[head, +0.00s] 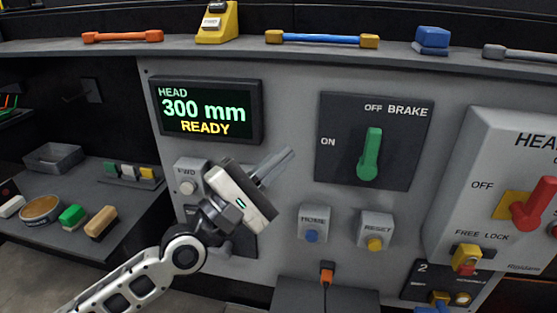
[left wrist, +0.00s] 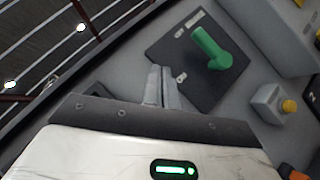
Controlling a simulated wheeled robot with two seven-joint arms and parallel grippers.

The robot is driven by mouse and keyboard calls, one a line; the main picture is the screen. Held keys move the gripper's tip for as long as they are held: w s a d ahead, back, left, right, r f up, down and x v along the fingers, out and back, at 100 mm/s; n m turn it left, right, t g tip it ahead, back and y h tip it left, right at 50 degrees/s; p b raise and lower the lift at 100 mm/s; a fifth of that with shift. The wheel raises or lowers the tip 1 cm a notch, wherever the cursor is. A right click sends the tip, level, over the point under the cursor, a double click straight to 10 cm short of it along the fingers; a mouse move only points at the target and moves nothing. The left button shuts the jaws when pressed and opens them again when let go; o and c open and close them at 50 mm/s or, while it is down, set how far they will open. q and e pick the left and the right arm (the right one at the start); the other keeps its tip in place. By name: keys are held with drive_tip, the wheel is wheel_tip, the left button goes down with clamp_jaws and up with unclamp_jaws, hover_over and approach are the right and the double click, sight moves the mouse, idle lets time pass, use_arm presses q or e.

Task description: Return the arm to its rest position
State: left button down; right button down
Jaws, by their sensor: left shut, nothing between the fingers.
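My left arm comes in from the lower left of the head view. Its gripper (head: 287,156) is shut and empty, in front of the grey panel, below and right of the display (head: 207,112) that reads "HEAD 300 mm READY". The fingers point up and right. In the left wrist view the shut fingers (left wrist: 160,78) point toward the brake plate (left wrist: 180,62). The green brake lever (head: 370,155) stands to the right of the gripper, apart from it; it also shows in the left wrist view (left wrist: 211,48). My right gripper is not in view.
The HOME button (head: 313,226) and yellow RESET button (head: 376,235) sit low on the panel. A red lever (head: 536,205) is at the far right. A ledge above carries handles (head: 322,39).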

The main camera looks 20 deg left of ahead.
use_arm(q)
drive_tip(key=s+d+f+m+g+y, duration=0.1)
drive_tip(key=s+f+m, duration=0.4)
drive_tip(key=f, duration=0.6)
drive_tip(key=s+d+f+m+g+y, duration=0.2)
drive_tip(key=s+f+m+g, duration=0.3)
drive_tip(key=f+m, duration=0.3)
drive_tip(key=s+d+f+m+g+y, duration=0.2)
drive_tip(key=f+m, duration=0.5)
drive_tip(key=f, duration=0.7)
drive_tip(key=s+g+y, duration=0.1)
drive_tip(key=s+g, duration=0.1)
drive_tip(key=s, duration=0.1)
drive_tip(key=shift+f+m+y, duration=0.15)
drive_tip(key=shift+m+y, duration=0.15)
drive_tip(key=shift+y, duration=0.1)
